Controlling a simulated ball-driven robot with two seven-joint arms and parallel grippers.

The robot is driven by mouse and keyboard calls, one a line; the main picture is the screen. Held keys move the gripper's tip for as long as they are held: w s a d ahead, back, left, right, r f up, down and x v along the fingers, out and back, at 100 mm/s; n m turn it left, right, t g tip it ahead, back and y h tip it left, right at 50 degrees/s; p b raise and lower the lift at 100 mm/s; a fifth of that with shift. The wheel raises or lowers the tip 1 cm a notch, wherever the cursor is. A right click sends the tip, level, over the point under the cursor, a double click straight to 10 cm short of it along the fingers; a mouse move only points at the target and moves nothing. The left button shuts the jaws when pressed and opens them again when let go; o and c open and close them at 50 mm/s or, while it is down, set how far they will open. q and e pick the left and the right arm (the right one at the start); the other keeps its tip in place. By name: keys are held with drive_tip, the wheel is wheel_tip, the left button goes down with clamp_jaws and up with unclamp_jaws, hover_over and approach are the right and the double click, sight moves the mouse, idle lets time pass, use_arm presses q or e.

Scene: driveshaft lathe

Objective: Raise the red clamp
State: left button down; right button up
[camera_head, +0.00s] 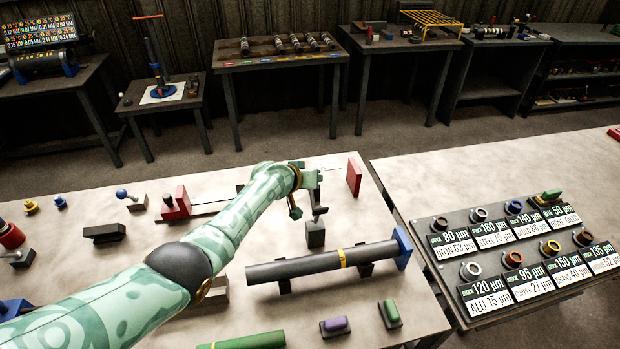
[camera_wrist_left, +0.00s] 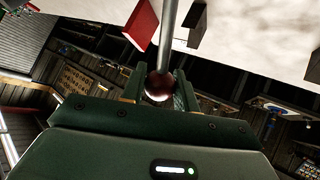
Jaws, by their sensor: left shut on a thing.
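My left gripper (camera_head: 308,193) is over the near table, around the top of a lever that rises from a small dark block (camera_head: 315,234). In the left wrist view, the gripper (camera_wrist_left: 158,88) is shut on a dark red ball knob (camera_wrist_left: 159,84) at the end of a grey rod (camera_wrist_left: 166,42). The knob sits between the two fingers. In the head view my fingers hide the knob. I take this red-knobbed lever to be the red clamp. My right gripper is not in view.
A red upright plate (camera_head: 354,176) stands just right of the gripper; it also shows in the wrist view (camera_wrist_left: 141,24). A dark shaft (camera_head: 310,263) lies on supports in front. A blue-knobbed lever (camera_head: 122,194) and red block (camera_head: 176,204) stand left. A label board (camera_head: 460,236) is right.

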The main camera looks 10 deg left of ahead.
use_arm(q)
drive_tip(key=c, duration=1.1)
unclamp_jaws()
drive_tip(key=shift+a+f, duration=0.15)
drive_tip(key=shift+a, duration=0.05)
drive_tip(key=shift+s+r+p, duration=0.15)
drive_tip(key=shift+r+p, duration=0.2)
drive_tip(key=shift+p, duration=0.05)
drive_tip(key=p+v, duration=0.8)
drive_tip(key=v, duration=0.7)
drive_tip(key=shift+s+a, duration=0.15)
drive_tip(key=shift+s, duration=0.15)
